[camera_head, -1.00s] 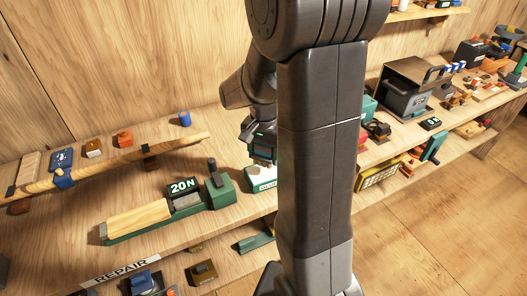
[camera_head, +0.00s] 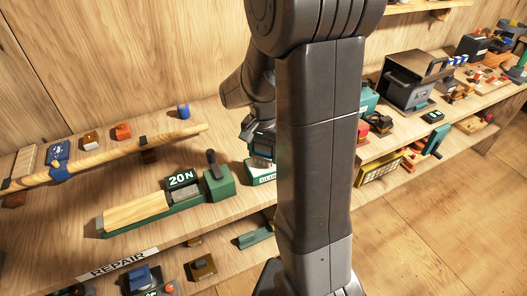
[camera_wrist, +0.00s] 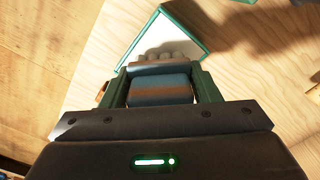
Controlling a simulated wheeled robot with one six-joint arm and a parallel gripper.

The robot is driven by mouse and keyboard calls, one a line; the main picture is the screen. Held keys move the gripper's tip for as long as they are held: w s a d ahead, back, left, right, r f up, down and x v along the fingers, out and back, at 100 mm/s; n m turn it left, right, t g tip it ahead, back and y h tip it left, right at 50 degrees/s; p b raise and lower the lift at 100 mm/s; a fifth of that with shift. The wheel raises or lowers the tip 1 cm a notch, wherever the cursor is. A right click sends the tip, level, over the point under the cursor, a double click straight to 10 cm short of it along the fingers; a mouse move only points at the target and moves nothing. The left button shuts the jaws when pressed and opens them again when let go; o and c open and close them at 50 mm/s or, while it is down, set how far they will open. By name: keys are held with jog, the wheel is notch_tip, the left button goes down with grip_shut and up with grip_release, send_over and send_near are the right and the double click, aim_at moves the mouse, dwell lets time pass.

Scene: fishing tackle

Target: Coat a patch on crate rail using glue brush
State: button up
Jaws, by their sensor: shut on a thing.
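My gripper (camera_wrist: 160,90) is shut on the glue brush (camera_wrist: 160,92), a blue-grey block with a brown band and tan tufts at its far end. In the wrist view the tufts overlap the near part of a green-rimmed tray with a pale inside (camera_wrist: 128,52). I cannot tell whether they touch it. In the head view my gripper (camera_head: 262,138) is above the green glue tray (camera_head: 262,179), partly hidden by my arm. A long wooden rail (camera_head: 105,163) lies on supports at the left; I cannot tell whether it is the crate rail.
A green fixture marked 20 N (camera_head: 218,184) holds a wooden block (camera_head: 138,212) left of the tray. Small coloured parts line the shelf. A dark machine (camera_head: 405,88) stands at the right. My arm hides the middle of the shelf.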

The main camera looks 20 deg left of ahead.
jog(key=shift+f+b, duration=0.4)
jog(key=shift+f, duration=0.2)
dwell(1.2)
jog(key=shift+r+p, duration=2.9)
jog(key=shift+r, duration=0.7)
jog(key=shift+f, duration=0.1)
